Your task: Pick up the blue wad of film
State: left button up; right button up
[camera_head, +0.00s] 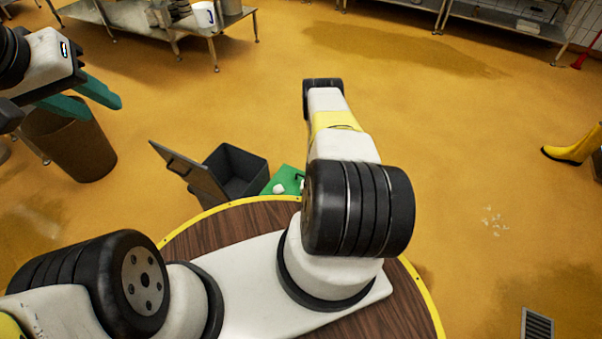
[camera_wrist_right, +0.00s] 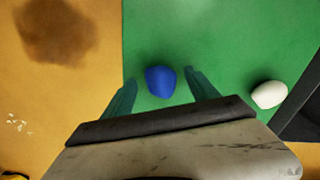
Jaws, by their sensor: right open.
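The blue wad of film (camera_wrist_right: 160,82) lies on a green surface (camera_wrist_right: 225,35) in the right wrist view. My right gripper (camera_wrist_right: 162,78) is open, with one teal finger on each side of the wad. Gaps show between the wad and both fingers; I cannot tell the gripper's height above the surface. In the head view the blue wad and right gripper are hidden behind my right arm, and only part of the green surface (camera_head: 291,174) shows. My left gripper (camera_head: 104,112) is at the upper left, its teal fingers apart with nothing between them, above a brown bin.
A white lump (camera_wrist_right: 269,95) lies on the green surface, right of the blue wad. A dark open bin (camera_head: 238,165) stands beside the green surface. The brown bin (camera_head: 75,145) is at the left, a yellow boot (camera_head: 575,148) at the right. Much yellow floor is clear.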

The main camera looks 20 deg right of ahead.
jog(key=c, duration=1.3)
jog(key=shift+c, duration=0.2)
